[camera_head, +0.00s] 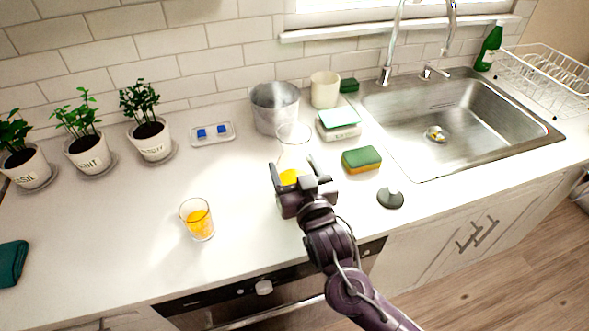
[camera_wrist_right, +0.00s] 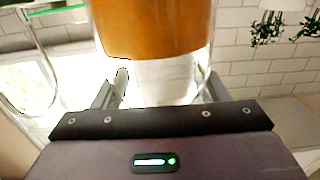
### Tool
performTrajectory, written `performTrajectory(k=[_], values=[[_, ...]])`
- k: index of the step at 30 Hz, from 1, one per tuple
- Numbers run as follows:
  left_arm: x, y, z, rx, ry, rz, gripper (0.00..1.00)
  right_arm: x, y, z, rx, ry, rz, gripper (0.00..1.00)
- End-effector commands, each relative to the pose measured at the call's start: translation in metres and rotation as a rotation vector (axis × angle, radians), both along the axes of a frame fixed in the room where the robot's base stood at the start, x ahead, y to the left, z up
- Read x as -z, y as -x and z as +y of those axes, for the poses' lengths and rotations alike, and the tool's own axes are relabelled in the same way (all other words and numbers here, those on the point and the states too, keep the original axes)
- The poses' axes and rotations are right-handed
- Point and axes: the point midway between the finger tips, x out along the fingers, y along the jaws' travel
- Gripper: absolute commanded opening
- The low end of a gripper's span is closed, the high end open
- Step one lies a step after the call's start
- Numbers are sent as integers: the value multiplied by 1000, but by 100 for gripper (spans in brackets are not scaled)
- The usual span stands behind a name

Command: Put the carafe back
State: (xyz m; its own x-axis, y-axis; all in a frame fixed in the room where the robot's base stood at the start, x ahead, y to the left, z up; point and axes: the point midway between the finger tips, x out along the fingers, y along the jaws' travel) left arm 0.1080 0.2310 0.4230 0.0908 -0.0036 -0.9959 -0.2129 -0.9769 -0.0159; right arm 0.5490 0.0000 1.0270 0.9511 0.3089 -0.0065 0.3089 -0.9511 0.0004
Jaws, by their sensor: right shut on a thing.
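The clear glass carafe (camera_head: 293,150), with orange juice low in it, stands about upright near the middle of the counter in the head view. My right gripper (camera_head: 291,172) is shut on the carafe from the front and partly hides its lower part. I cannot tell whether its base touches the counter. In the right wrist view the carafe (camera_wrist_right: 155,28) fills the space between the fingers, with orange juice showing through the glass. A glass of orange juice (camera_head: 198,220) stands to the left of the gripper. My left gripper is not in view.
A metal bucket (camera_head: 273,110) stands close behind the carafe. A green-yellow sponge (camera_head: 361,160) and a grey stopper (camera_head: 390,198) lie to the right, before the sink (camera_head: 450,115). Potted herbs (camera_head: 90,152) stand at left. The counter's left middle is clear.

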Motion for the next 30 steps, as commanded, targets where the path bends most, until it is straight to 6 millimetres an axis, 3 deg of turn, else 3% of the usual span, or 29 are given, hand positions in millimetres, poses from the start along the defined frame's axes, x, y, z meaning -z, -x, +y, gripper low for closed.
performTrajectory(k=[15,16,20,30], values=[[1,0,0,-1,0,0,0,10,0,0,1,-5,-8,13],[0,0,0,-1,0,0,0,13,0,0,1,-1,-2,71],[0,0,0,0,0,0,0,12,0,0,1,-1,-2,88],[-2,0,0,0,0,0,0,8,0,0,1,-1,-3,89]])
